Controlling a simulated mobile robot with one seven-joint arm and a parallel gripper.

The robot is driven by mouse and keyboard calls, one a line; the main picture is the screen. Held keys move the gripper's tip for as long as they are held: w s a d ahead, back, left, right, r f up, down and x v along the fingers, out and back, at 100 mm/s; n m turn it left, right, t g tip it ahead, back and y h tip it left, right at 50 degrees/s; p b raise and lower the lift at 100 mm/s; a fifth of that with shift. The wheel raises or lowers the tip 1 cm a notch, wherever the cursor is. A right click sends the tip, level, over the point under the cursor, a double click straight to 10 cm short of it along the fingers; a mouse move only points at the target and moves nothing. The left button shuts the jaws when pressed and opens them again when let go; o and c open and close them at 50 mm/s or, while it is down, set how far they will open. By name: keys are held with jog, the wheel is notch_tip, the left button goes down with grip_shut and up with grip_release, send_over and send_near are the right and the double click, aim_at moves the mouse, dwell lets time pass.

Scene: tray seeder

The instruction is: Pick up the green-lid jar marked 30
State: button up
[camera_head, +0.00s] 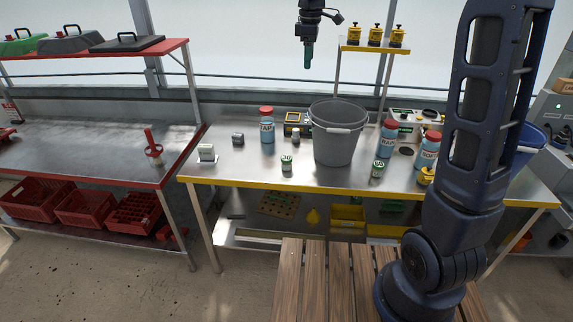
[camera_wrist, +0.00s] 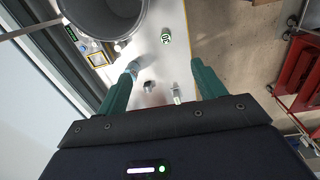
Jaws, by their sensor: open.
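A small white jar with a green lid (camera_head: 287,163) stands near the front yellow edge of the steel bench, left of the bucket. Its lid marking looks like 30 in the wrist view (camera_wrist: 166,38), where it lies beyond the fingertips. A second small green-lid jar (camera_head: 377,169) stands right of the bucket; I cannot read its number surely. My gripper (camera_head: 308,62) hangs empty, high above the back of the bench. In the wrist view its two teal fingers (camera_wrist: 162,70) are spread apart with nothing between them.
A grey bucket (camera_head: 335,140) stands right of the left jar. A red-lid blue bottle (camera_head: 267,130) stands behind that jar. More red-lid bottles (camera_head: 388,140) stand on the right. Small blocks (camera_head: 207,153) sit on the left. Bench in front of the left jar is clear.

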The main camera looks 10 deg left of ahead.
aim_at(286, 158)
jog(key=w+a+f+n, duration=0.2)
jog(key=a+f+n, duration=0.1)
jog(key=a, duration=0.4)
jog(key=shift+g, duration=0.3)
notch_tip(286, 158, down, 36)
jog(key=shift+w+a+f, duration=0.15)
jog(key=shift+f, duration=2.65)
jog(key=c, duration=1.1)
jog(key=shift+r, duration=0.1)
